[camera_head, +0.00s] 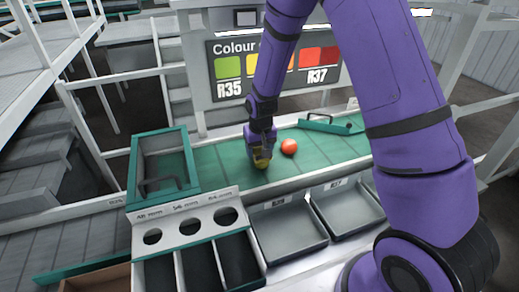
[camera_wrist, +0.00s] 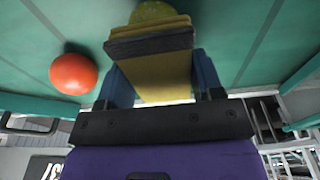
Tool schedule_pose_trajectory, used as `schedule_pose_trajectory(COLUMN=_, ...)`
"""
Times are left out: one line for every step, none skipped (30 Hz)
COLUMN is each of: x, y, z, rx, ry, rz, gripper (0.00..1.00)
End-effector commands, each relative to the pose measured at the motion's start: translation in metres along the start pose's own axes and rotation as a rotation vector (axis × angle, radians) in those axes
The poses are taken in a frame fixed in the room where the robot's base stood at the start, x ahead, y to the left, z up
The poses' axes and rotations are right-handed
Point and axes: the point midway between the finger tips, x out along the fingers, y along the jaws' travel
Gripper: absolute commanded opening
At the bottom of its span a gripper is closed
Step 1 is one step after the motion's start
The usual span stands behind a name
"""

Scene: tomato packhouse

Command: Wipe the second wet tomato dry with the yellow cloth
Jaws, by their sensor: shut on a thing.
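My gripper (camera_head: 261,158) is shut on the yellow cloth (camera_wrist: 160,82), low over the green belt. In the wrist view the folded cloth lies between the two fingers with a dark strip across it. A rounded yellow shape (camera_wrist: 155,12) shows just past the cloth. I cannot tell whether it is a tomato or part of the cloth, or whether they touch. An orange-red tomato (camera_head: 288,146) rests on the belt, right of my gripper in the head view. It also shows left of the cloth in the wrist view (camera_wrist: 73,74), apart from it. Wetness cannot be made out.
The green belt (camera_head: 330,152) has free room to the right. A teal-rimmed bin (camera_head: 163,138) stands to the left. A sizing plate (camera_head: 188,218) with three holes and grey trays (camera_head: 290,232) are in front. A colour board (camera_head: 228,88) stands behind.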

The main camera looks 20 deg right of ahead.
Motion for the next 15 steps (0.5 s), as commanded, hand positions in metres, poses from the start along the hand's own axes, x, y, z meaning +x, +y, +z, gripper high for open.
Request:
schedule_pose_trajectory(x=0.000, y=0.000, z=0.000, rx=0.000, ry=0.000, rz=0.000, gripper=0.26)
schedule_pose_trajectory(x=-0.001, y=0.000, z=0.000, rx=0.000, ry=0.000, rz=0.000, gripper=0.26)
schedule_pose_trajectory(x=-0.003, y=0.000, z=0.000, rx=0.000, ry=0.001, rz=0.000, gripper=0.26)
schedule_pose_trajectory(x=-0.004, y=0.000, z=-0.001, rx=0.000, ry=0.001, rz=0.000, gripper=0.26)
schedule_pose_trajectory(x=-0.006, y=0.000, z=-0.001, rx=0.000, ry=0.001, rz=0.000, gripper=0.26)
schedule_pose_trajectory(x=-0.009, y=0.000, z=-0.001, rx=0.000, ry=0.000, rz=0.000, gripper=0.26)
schedule_pose_trajectory(x=-0.011, y=0.000, z=-0.001, rx=0.000, ry=0.000, rz=0.000, gripper=0.26)
schedule_pose_trajectory(x=-0.013, y=0.000, z=-0.002, rx=0.000, ry=0.001, rz=0.000, gripper=0.26)
schedule_pose_trajectory(x=-0.016, y=0.000, z=-0.002, rx=0.000, ry=0.002, rz=0.000, gripper=0.26)
schedule_pose_trajectory(x=-0.018, y=0.000, z=-0.002, rx=0.000, ry=0.002, rz=0.000, gripper=0.26)
schedule_pose_trajectory(x=-0.020, y=0.000, z=-0.003, rx=0.000, ry=0.002, rz=0.000, gripper=0.26)
schedule_pose_trajectory(x=-0.022, y=0.000, z=-0.003, rx=0.000, ry=0.001, rz=0.000, gripper=0.26)
schedule_pose_trajectory(x=-0.025, y=0.000, z=-0.003, rx=0.000, ry=0.001, rz=0.000, gripper=0.26)
schedule_pose_trajectory(x=-0.027, y=0.000, z=-0.003, rx=0.000, ry=0.001, rz=0.000, gripper=0.26)
schedule_pose_trajectory(x=-0.029, y=0.000, z=-0.004, rx=0.000, ry=0.001, rz=0.000, gripper=0.26)
